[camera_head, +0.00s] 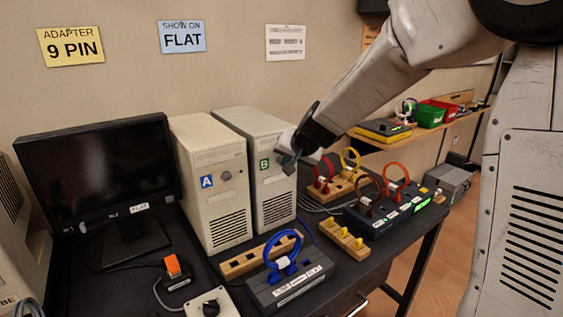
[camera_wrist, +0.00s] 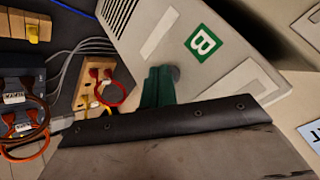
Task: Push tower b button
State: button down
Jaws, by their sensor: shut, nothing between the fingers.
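Tower B (camera_head: 272,200) is a beige computer tower with a green B label (camera_head: 264,164), standing on the dark table. In the wrist view its B label (camera_wrist: 202,42) and front panel (camera_wrist: 150,15) show at a slant. My gripper (camera_head: 288,160) is shut and empty, at the upper front of tower B just right of the label. In the wrist view the green fingertips (camera_wrist: 160,80) lie beside a grey round button (camera_wrist: 175,72). The button is partly covered there and hidden by my gripper in the head view. I cannot tell if they touch.
Tower A (camera_head: 212,200), with a blue A label, stands left of tower B. A monitor (camera_head: 98,170) is farther left. Cable racks (camera_head: 340,186), a black device (camera_head: 395,212) and a blue cable stand (camera_head: 290,285) crowd the table in front and right.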

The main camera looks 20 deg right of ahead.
jog(key=shift+w, duration=0.15)
jog(key=shift+s+d, duration=0.15)
jog(key=shift+s, duration=0.45)
jog(key=s+d, duration=0.2)
jog(key=s, duration=0.3)
jog(key=shift+s, duration=0.35)
dwell(2.2)
